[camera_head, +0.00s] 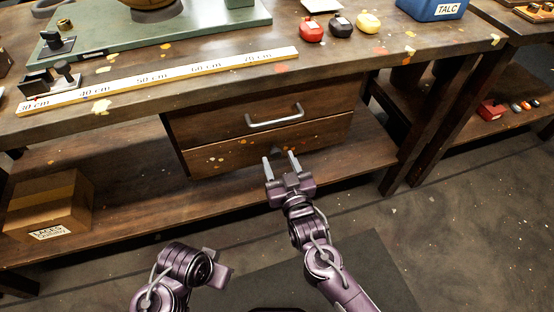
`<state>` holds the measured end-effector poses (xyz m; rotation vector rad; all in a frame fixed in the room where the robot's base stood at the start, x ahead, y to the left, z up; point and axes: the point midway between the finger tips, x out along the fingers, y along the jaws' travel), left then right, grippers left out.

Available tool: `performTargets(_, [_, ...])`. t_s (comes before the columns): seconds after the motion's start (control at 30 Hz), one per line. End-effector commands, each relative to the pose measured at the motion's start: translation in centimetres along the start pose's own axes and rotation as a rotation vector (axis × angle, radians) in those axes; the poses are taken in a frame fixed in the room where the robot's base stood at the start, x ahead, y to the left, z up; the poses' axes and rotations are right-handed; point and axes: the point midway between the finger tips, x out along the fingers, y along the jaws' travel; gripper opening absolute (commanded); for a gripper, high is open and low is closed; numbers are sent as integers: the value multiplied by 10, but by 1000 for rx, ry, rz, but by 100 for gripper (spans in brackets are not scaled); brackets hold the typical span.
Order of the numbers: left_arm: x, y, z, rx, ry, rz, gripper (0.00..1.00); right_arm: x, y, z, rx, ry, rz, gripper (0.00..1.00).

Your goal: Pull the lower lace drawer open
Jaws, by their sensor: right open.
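A wooden drawer unit hangs under the workbench, with an upper drawer (225,118) and a lower drawer (226,153). Both look shut. The upper one has a silver bar handle (275,117). On the lower front only a small grey piece shows, just beyond my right fingertips; I cannot tell whether it is that drawer's handle. My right gripper (280,159) is open and empty, its two pale fingers pointing at the lower drawer's front. I cannot tell if they touch it. My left gripper (222,272) is low at the bottom, away from the drawers; its fingers do not show clearly.
The workbench top (350,47) overhangs the drawers and carries a ruler (170,79). A lower shelf (130,165) runs beneath, with a cardboard box (50,205) at left. A bench leg (430,120) stands right of the drawers. The floor in front is clear.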

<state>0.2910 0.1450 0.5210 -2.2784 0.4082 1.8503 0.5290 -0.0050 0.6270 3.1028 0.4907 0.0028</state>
Motion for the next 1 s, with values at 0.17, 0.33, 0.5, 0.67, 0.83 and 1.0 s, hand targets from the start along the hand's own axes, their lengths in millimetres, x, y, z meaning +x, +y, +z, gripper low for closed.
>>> performTargets(0.17, [2,2,-2,6,19,4,36,16,0,1,0,-1,0,50])
performTargets(0.33, [2,3,-3,7,23,5,36,19,0,1,0,-2,-1,50])
performTargets(0.5, [2,3,-3,7,23,5,36,18,0,1,0,-2,-1,45])
performTargets(0.67, [2,3,-3,7,23,5,36,18,0,1,0,-2,-1,24])
performTargets(0.83, [2,3,-3,6,23,5,36,18,0,1,0,-2,-1,2])
performTargets(1.0, [2,3,-3,6,23,5,36,18,0,1,0,-2,-1,0])
